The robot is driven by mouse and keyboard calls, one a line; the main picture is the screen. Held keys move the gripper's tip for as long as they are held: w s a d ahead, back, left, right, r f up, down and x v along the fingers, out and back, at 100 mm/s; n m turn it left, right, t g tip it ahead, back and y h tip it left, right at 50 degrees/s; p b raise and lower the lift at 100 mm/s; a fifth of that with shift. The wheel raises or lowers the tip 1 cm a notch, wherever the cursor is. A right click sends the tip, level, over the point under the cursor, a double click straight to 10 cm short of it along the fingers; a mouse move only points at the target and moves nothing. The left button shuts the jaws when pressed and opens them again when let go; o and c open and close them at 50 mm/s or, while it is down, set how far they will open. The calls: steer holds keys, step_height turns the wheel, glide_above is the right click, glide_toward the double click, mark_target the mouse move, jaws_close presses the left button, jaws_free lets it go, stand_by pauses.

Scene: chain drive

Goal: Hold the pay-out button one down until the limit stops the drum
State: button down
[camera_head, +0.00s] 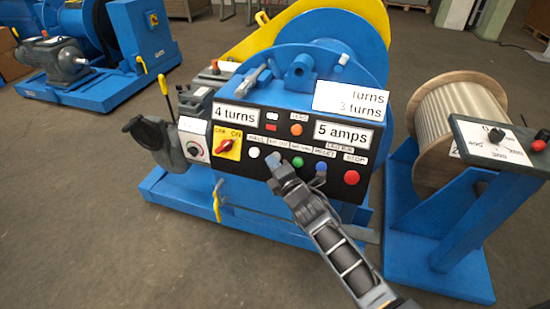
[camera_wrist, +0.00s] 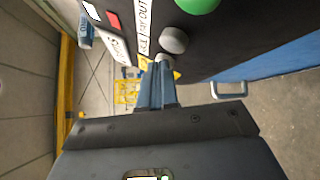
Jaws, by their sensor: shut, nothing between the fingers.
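The blue winch's dark control panel (camera_head: 335,135) carries a row of labelled buttons: white (camera_head: 254,152), green (camera_head: 297,161), blue (camera_head: 321,166) and a red STOP (camera_head: 351,177). My gripper (camera_head: 274,162) is shut and empty, its tips at the panel between the white and green buttons, over the pay-out place, which they hide there. In the wrist view a grey round button (camera_wrist: 173,40) shows beside the green one, just beyond my fingertips (camera_wrist: 162,65). I cannot tell whether the tips touch or press a button. The panel displays read "4 turns" (camera_head: 235,115) and "5 amps" (camera_head: 342,134).
The blue drum (camera_head: 330,60) is behind the panel. A cable reel (camera_head: 455,120) stands right, beside a small control box (camera_head: 500,145).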

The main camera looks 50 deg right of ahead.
steer(key=shift+d, duration=0.1)
steer(key=shift+w+d+f+p, duration=0.15)
steer(key=shift+d+f+p, duration=0.1)
steer(key=shift+p, duration=0.15)
steer(key=shift+w+d+f+p, duration=0.1)
steer(key=shift+d+f+p, duration=0.05)
steer(key=shift+d+p, duration=0.35)
stand_by(7.0)
